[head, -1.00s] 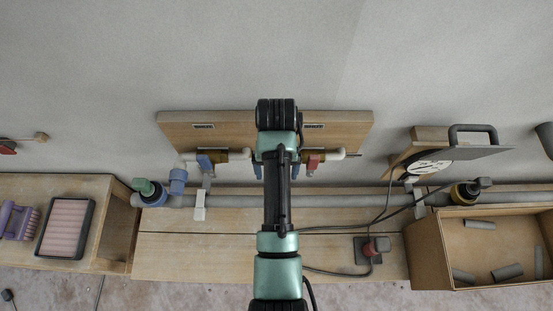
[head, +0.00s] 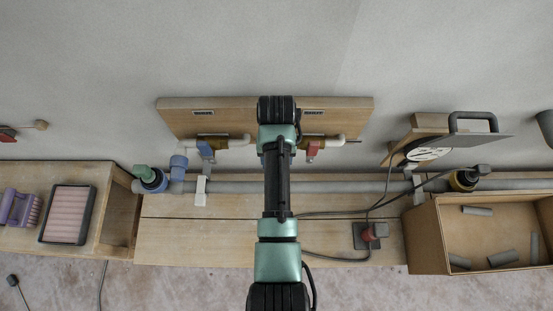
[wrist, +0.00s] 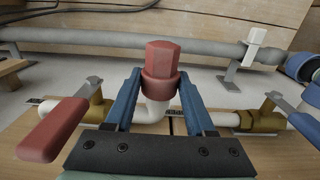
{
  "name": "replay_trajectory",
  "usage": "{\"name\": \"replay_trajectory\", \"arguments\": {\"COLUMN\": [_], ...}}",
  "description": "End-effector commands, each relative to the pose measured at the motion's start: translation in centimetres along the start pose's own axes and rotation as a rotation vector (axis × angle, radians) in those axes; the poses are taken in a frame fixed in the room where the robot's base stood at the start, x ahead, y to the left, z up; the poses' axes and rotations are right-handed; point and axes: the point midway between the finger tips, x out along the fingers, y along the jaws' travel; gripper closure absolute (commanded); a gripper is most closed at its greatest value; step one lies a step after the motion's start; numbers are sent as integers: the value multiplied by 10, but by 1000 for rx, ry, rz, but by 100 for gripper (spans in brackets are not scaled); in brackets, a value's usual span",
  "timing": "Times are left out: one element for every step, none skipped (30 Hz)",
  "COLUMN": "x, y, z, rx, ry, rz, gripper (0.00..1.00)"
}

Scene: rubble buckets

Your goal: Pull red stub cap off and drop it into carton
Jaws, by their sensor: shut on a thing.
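The red stub cap (wrist: 161,72) stands between the two blue fingers of my gripper (wrist: 160,88) in the wrist view. The gripper is shut on it. A white elbow pipe (wrist: 150,111) shows directly below the cap's collar, and the cap appears to sit on it. In the head view my arm hides the cap and the fingers. The carton (head: 426,238) is an open cardboard box at the right, with several grey pipe pieces inside.
A red-handled valve (wrist: 50,129) and a blue-handled valve (wrist: 309,114) flank the gripper. A red-topped box with a cable (head: 368,234) stands left of the carton.

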Motion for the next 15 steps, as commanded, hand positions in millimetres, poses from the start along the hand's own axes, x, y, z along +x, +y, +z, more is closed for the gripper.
{"name": "replay_trajectory", "arguments": {"x": [0, 0, 0, 0, 0, -1, -1, -1, -1, -1, -1, -1, -1, -1, -1], "y": [0, 0, 0, 0, 0, 0, 0, 0, 0, 0, 0, 0, 0, 0, 0], "z": [0, 0, 0, 0, 0, 0, 0, 0, 0, 0, 0, 0, 0, 0, 0], "rx": [0, 0, 0, 0, 0, 0, 0, 0, 0, 0, 0, 0, 0, 0, 0], "ry": [0, 0, 0, 0, 0, 0, 0, 0, 0, 0, 0, 0, 0, 0, 0], "rz": [0, 0, 0, 0, 0, 0, 0, 0, 0, 0, 0, 0, 0, 0, 0], "gripper": [92, 97, 49, 55, 60, 67, 73, 78, 85, 91, 96, 100, 100, 100, 100]}}
